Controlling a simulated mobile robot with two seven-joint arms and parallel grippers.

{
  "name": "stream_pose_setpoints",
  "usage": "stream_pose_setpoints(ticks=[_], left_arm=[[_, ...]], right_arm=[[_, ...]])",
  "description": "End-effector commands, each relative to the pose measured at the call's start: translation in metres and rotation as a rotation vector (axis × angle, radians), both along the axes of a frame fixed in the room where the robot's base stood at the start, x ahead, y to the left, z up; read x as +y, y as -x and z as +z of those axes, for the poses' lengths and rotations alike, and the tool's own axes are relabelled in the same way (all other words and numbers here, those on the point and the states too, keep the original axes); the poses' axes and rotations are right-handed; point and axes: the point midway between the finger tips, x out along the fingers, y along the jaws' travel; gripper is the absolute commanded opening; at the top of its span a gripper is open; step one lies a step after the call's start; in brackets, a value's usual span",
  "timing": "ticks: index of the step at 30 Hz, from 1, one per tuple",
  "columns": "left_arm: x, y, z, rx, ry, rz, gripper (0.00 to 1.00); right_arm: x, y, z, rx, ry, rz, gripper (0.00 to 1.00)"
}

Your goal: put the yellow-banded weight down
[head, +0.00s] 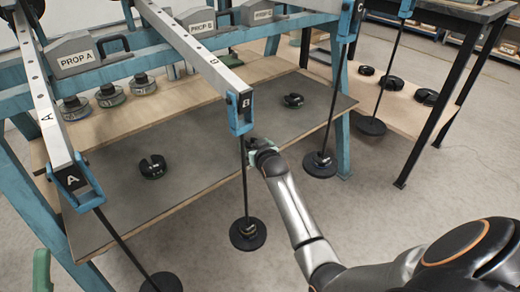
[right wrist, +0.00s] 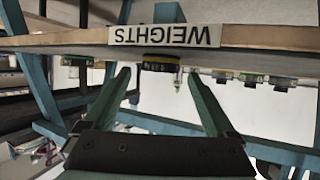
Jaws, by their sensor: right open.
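The yellow-banded weight (right wrist: 160,66), a black disc with a yellow stripe, shows in the right wrist view, which is upside down. It appears just past the shelf edge labelled WEIGHTS (right wrist: 164,37), between the fingertip lines. My right gripper (right wrist: 158,76) is open with its two green fingers apart, and nothing is clamped in it. In the head view my right gripper (head: 262,149) is at the shelf's front edge beside the rod of lever B. I cannot tell which head-view weight is the banded one, or its exact distance from the fingers. My left gripper is not identifiable.
Black slotted weights lie on the dark shelf mat, one at left (head: 152,167) and one at right (head: 293,100). The rod of lever B (head: 245,180) hangs close to my gripper with a loaded hanger (head: 248,234). The mat is clear between the weights.

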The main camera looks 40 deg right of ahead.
Motion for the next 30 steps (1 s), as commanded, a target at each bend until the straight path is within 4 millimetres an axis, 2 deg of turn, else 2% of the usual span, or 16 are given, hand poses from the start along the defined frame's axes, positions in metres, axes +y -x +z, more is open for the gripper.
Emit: stream_pose_setpoints(ticks=[1,6,15,21,30], left_arm=[[0.001,0.0,0.011,-0.001,0.004,-0.002,0.83],[0.003,0.002,0.031,-0.007,0.02,-0.009,0.83],[0.005,0.003,0.053,-0.02,0.023,-0.008,0.83],[0.006,0.004,0.057,-0.032,0.018,-0.001,0.83],[0.007,0.003,0.058,-0.031,0.029,0.008,0.83]], right_arm=[[0.003,0.008,0.008,0.001,-0.001,0.001,0.91],[0.013,0.038,0.022,0.002,-0.001,0.001,0.91],[0.028,0.082,0.038,0.001,-0.002,0.001,0.91],[0.031,0.091,0.041,0.001,0.0,0.0,0.91],[0.031,0.091,0.041,-0.001,0.0,0.001,0.91]])
